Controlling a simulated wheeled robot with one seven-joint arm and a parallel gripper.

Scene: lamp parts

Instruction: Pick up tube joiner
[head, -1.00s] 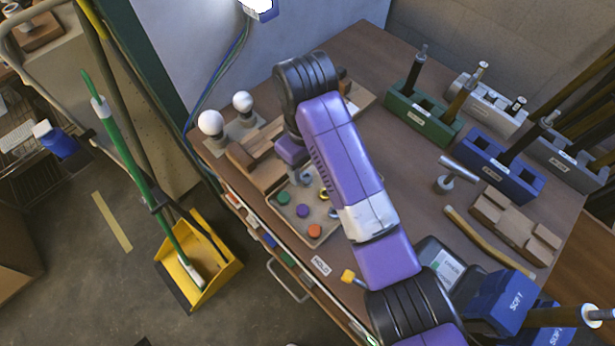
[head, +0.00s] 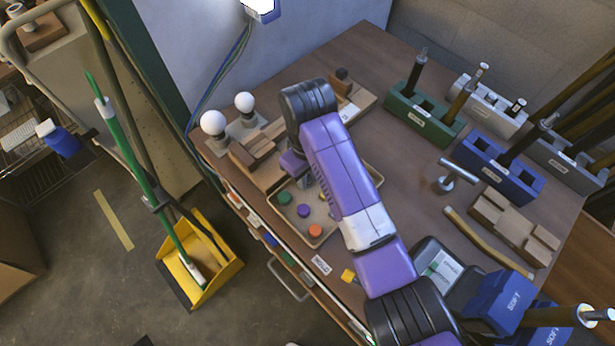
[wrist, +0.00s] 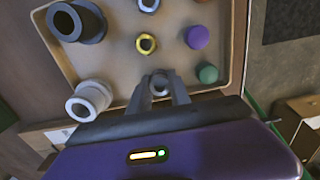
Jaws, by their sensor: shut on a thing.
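In the wrist view my gripper (wrist: 160,88) has its two dark fingers closed on a small grey hollow piece, which looks like the tube joiner (wrist: 159,85). Its round open end faces the camera. It shows over the near edge of the beige parts tray (wrist: 118,80); I cannot tell whether it is clear of the tray floor. In the head view my arm covers the fingers and the held piece, while part of the tray (head: 315,243) shows below my wrist.
The tray also holds a yellow ring (wrist: 146,43), a dark collar (wrist: 76,22), a pale collar (wrist: 88,101), a purple disc (wrist: 197,37) and a green disc (wrist: 207,73). Wooden blocks and bulbs (head: 213,123) stand left of my arm. A green rack (head: 424,117) stands right.

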